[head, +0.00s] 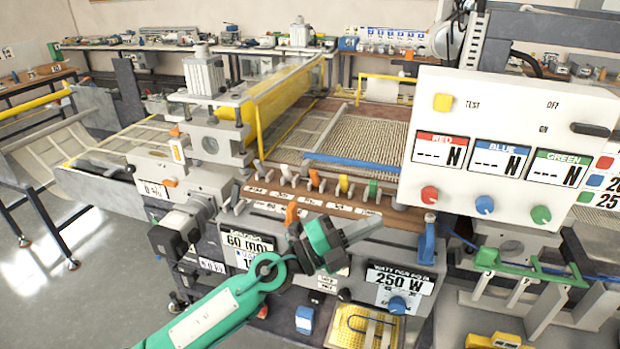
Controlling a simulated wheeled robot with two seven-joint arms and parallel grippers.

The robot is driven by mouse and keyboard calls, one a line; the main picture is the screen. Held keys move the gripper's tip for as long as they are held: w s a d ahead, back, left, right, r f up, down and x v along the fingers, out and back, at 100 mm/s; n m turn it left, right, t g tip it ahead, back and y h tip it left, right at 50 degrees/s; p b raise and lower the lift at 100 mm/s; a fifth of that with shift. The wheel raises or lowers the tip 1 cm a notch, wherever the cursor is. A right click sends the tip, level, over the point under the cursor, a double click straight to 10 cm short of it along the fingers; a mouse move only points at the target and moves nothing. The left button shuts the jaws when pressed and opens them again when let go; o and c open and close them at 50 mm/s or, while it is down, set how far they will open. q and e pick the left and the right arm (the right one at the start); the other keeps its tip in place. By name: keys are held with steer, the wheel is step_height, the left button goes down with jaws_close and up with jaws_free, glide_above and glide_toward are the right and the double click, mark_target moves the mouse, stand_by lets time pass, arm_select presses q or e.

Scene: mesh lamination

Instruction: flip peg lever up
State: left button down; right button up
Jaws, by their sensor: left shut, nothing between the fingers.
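A row of small levers stands on a brown strip along the front of the laminating machine. Another orange lever (291,214) sits lower, on the front face. I cannot tell which one is the peg lever. My left gripper (378,223) is shut and empty, in front of the strip and below the green lever in the picture. It hides part of the machine's front panel. My right gripper is not in view.
A white control panel (515,150) with three displays and coloured knobs stands on the right, close to the levers. A blue upright handle (427,240) is right of my gripper. A yellow-edged tray (365,325) lies below. Open floor (60,300) shows at left.

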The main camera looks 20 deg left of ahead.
arm_select(q)
steer(key=w+a+f+m+g+y, duration=0.1)
steer(key=w+a+f+m+y, duration=0.1)
steer(key=y, duration=0.2)
steer(key=w+a+f+m+g+y, duration=0.1)
steer(key=w+a+m+g+y, duration=0.1)
steer(key=w+a+m+y, duration=0.1)
steer(key=w+a+f+m+g+y, duration=0.1)
steer(key=w+a+f+m+y, duration=0.1)
steer(key=y, duration=0.3)
steer(key=shift+w+a+f+m+g, duration=0.3)
steer(key=shift+w+a+m, duration=0.35)
steer(key=shift+w+m, duration=0.1)
steer(key=w+a+r+n+y, duration=0.1)
steer(key=w+a+y, duration=0.1)
steer(key=a, duration=0.3)
steer(key=w+a+r+n+t+y, duration=0.1)
steer(key=a+r+y, duration=0.1)
steer(key=a, duration=0.3)
steer(key=shift+w+r+t+y, duration=0.3)
steer(key=shift+w+y, duration=0.1)
steer(key=shift+y, duration=0.5)
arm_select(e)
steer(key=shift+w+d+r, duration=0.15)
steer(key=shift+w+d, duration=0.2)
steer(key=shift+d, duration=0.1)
arm_select(q)
steer(key=shift+w+f, duration=0.1)
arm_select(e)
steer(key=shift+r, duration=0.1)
